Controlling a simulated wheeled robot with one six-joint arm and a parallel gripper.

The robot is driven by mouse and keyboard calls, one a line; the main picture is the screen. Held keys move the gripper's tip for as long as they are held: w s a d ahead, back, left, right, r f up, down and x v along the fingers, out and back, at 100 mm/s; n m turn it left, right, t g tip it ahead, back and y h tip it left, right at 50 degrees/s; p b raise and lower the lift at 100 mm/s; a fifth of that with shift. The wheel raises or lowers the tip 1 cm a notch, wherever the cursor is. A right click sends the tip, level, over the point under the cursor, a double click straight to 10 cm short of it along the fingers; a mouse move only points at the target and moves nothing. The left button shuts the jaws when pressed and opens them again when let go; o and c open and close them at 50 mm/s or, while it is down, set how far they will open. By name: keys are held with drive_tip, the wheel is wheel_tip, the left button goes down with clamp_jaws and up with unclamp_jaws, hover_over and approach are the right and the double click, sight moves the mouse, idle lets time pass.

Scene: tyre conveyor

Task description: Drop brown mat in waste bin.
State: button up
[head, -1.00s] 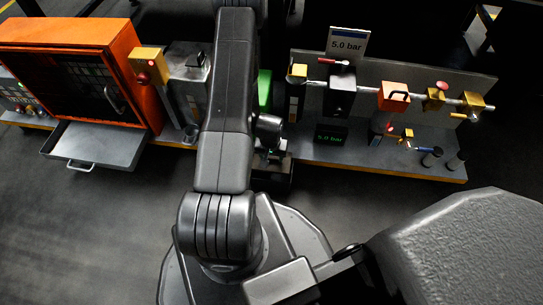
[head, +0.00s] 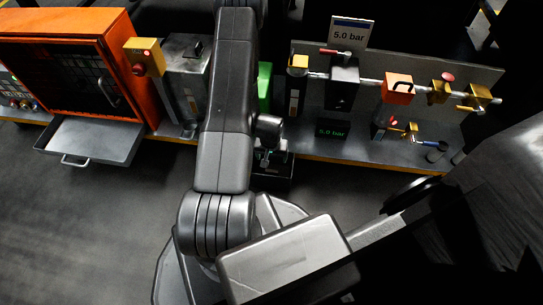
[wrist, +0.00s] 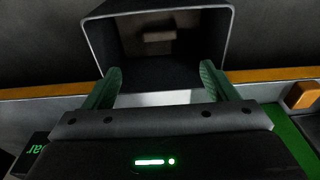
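The waste bin is a dark open box with a pale rim (wrist: 89,41), at the top of the wrist view. In the head view a dark box below my arm's end (head: 272,182) appears to be this bin. A small grey-brown piece (wrist: 158,37), which looks like the brown mat, shows inside the bin against its dark interior. My gripper (wrist: 160,82) has two green fingers spread wide apart at the near rim, with nothing between them. In the head view my arm hides most of the gripper.
An orange cabinet (head: 70,28) with a pulled-out grey tray (head: 95,139) stands at left. A grey panel with valves (head: 398,88) and a 5.0 bar sign (head: 352,33) stands at right. A green block (head: 264,88) shows behind my arm. The floor in front is clear at left.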

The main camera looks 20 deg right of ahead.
idle(0.3)
wheel_tip(320, 180, up, 14)
drive_tip(key=s+p, duration=0.1)
drive_tip(key=p, duration=0.9)
drive_tip(key=shift+s+a+f, duration=0.15)
drive_tip(key=shift+s+a, duration=0.05)
drive_tip(key=shift+a, duration=0.25)
drive_tip(key=shift+f, duration=0.1)
wheel_tip(320, 180, down, 14)
drive_tip(key=w+b, duration=0.1)
drive_tip(key=b, duration=0.9)
drive_tip(key=shift+w+d+r, duration=0.2)
drive_tip(key=shift+d, duration=0.25)
drive_tip(key=shift+r, duration=0.1)
